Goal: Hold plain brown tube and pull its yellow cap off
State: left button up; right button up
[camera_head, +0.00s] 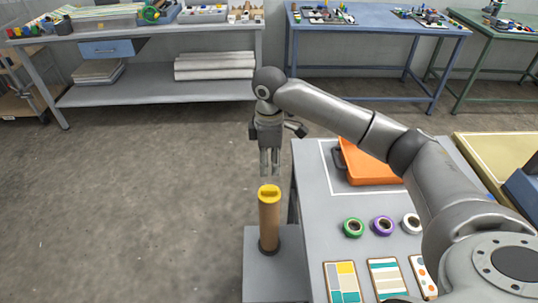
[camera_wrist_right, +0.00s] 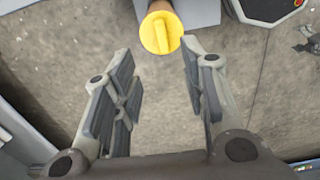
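A plain brown tube (camera_head: 269,226) stands upright in a dark ring on a low grey stand (camera_head: 261,275). A yellow cap (camera_head: 269,192) with a raised grip bar sits on its top end. My right gripper (camera_head: 269,168) points down just above the cap in the head view, apart from it. In the right wrist view the yellow cap (camera_wrist_right: 161,32) shows at the top, beyond the fingertips, and the right gripper (camera_wrist_right: 158,62) is open with nothing between its fingers. The tube is mostly hidden behind its cap there. My left gripper is not in view.
A grey table (camera_head: 325,240) beside the stand holds an orange tray (camera_head: 365,165), green (camera_head: 353,227), purple (camera_head: 383,226) and white (camera_head: 411,223) rolls, and several patterned cards (camera_head: 343,283). Benches stand along the back. The floor left of the stand is clear.

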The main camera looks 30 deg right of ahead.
aim_at(270, 188)
notch_tip(270, 188, down, 10)
jog(key=shift+s+a+f+p, duration=0.1)
jog(key=shift+f+p, duration=0.1)
jog(key=shift+p, duration=0.65)
grip_shut()
grip_release()
jog(key=shift+r, duration=0.1)
notch_tip(270, 188, up, 12)
dwell(0.4)
dwell(0.4)
